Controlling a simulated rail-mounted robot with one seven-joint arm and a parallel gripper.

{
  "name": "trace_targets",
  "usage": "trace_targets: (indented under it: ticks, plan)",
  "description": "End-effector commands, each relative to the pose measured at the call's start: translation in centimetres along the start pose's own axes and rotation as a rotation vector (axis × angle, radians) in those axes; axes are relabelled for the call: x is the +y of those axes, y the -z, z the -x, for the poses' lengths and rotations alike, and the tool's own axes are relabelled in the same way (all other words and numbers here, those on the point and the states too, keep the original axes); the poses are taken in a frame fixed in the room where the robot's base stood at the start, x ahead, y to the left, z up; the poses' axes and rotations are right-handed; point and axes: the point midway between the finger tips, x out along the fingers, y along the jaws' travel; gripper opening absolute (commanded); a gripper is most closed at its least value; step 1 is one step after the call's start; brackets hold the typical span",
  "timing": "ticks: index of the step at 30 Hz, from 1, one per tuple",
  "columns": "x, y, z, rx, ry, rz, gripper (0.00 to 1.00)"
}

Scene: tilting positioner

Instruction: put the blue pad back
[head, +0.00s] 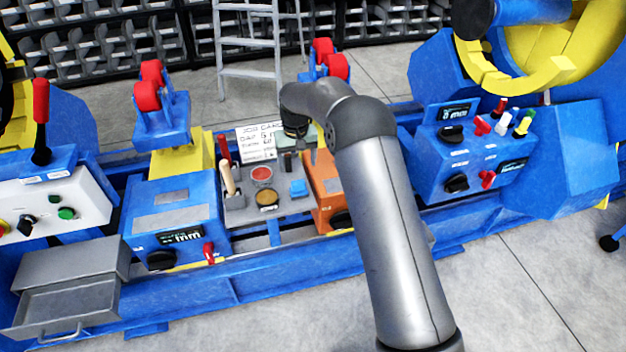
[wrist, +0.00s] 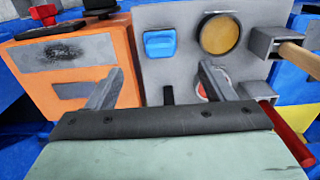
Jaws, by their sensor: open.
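The blue pad (head: 298,188) sits on the grey panel (head: 289,206), beside the amber disc and close to the orange box. It also shows in the wrist view (wrist: 160,43), upper middle, as a small blue block with rounded corners. My gripper (wrist: 160,88) is open, its two grey fingers apart with nothing held between them. In the wrist view the pad lies beyond the fingertips, apart from them. In the head view my arm's end hangs above the back of the panel and hides most of the gripper.
An amber disc (wrist: 220,35) and a red disc (head: 262,174) lie on the panel. A wooden handle (head: 229,178) and a red handle (head: 224,150) stand at its left. The orange box (head: 325,188) borders the right side. A job card (head: 257,143) stands behind.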

Motion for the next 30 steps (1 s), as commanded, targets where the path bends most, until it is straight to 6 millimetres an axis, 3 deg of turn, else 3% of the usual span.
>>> trace_targets:
  ticks: [7, 11, 15, 17, 21, 27, 30]
  plan:
    - [0.5, -0.7, 1.4, 0.003, -0.002, -0.005, 0.76]
    - [2.4, -4.2, 5.3, 0.008, -0.010, -0.025, 0.76]
    - [5.1, -11.6, 10.4, 0.010, -0.019, -0.067, 0.76]
    - [6.1, -15.3, 12.0, 0.010, -0.021, -0.089, 0.76]
    - [7.7, -24.8, 14.4, 0.012, -0.022, -0.143, 0.76]
    - [8.0, -37.3, 14.2, 0.014, -0.010, -0.216, 0.76]
    - [7.7, -41.4, 13.3, 0.015, -0.004, -0.239, 0.76]
